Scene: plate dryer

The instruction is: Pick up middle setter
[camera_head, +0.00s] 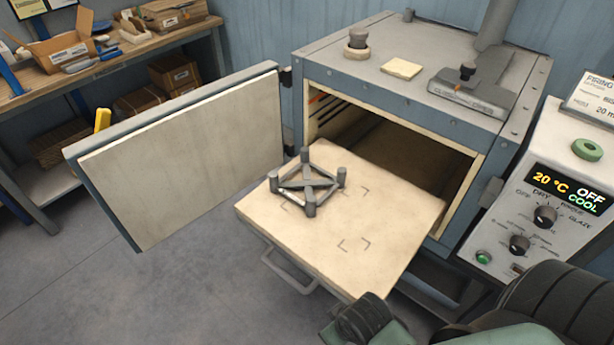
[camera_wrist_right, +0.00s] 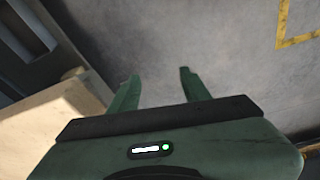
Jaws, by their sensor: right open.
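A grey setter (camera_head: 307,184), a small frame with crossed bars and upright corner posts, stands on the pale kiln shelf (camera_head: 400,215) that is pulled out of the kiln. It sits towards the shelf's left back part, with corner marks drawn on the bare shelf to its right and front. In the right wrist view my right gripper (camera_wrist_right: 156,78) is open and empty, pointing at the floor beside a pale slab edge (camera_wrist_right: 50,120). In the head view part of my right arm shows at the bottom right; its fingertips are hidden. My left gripper is not in view.
The kiln door (camera_head: 190,150) stands open on the left. The kiln (camera_head: 420,60) is behind the shelf, and a control panel (camera_head: 545,200) reading 20 °C, OFF and COOL is on the right. A workbench (camera_head: 110,65) with boxes is at the back left.

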